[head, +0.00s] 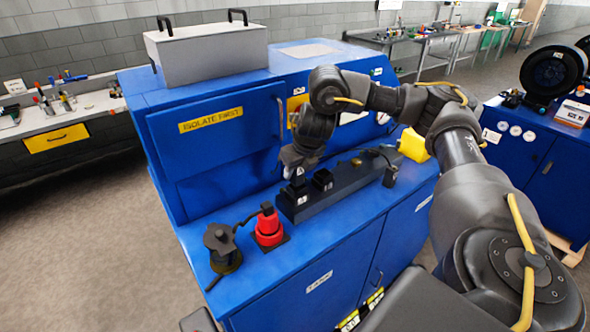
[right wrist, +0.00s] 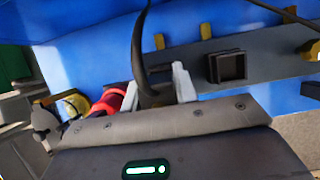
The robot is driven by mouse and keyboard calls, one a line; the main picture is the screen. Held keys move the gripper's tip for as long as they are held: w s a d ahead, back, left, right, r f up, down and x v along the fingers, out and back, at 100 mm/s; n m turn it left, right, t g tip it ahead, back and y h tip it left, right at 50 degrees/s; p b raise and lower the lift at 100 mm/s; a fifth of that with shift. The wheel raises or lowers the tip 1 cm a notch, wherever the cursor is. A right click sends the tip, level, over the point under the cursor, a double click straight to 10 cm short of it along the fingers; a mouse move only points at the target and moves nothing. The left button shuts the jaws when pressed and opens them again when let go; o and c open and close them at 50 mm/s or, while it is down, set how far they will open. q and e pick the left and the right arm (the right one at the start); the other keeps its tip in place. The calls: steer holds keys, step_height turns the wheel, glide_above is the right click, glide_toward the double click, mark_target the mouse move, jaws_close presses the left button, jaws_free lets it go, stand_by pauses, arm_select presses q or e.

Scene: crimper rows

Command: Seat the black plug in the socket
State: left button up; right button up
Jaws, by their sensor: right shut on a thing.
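My right gripper (head: 291,172) is shut on the black plug (right wrist: 152,92), over the left end of a dark socket strip (head: 345,190) on the blue cabinet. In the right wrist view the plug sits between the two pale fingers (right wrist: 158,90), with a black cable running up from it. A square black socket (right wrist: 226,67) with an open top stands on the strip, right of the gripper; it shows in the head view too (head: 322,180). A dark block (head: 298,192) is below the fingertips; I cannot tell whether it is the plug or a socket. My left gripper is not visible.
A red connector (head: 268,227) and a black capped fitting (head: 223,246) stand at the cabinet top's front left. A small dark piece (head: 390,176) is near the strip's right end, with a yellow block (head: 413,145) behind. A grey case (head: 207,52) sits on the cabinet's rear.

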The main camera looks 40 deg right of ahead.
steer(key=shift+p, duration=0.45)
stand_by(0.7)
steer(key=shift+f+b, duration=0.8)
steer(key=shift+f, duration=0.3)
steer(key=shift+r, duration=0.2)
steer(key=shift+r+p, duration=0.65)
steer(key=shift+p, duration=0.35)
steer(key=shift+p, duration=0.55)
stand_by(1.2)
steer(key=shift+f+b, duration=0.6)
steer(key=shift+f, duration=0.2)
steer(key=o, duration=1.2)
steer(key=shift+c, duration=0.2)
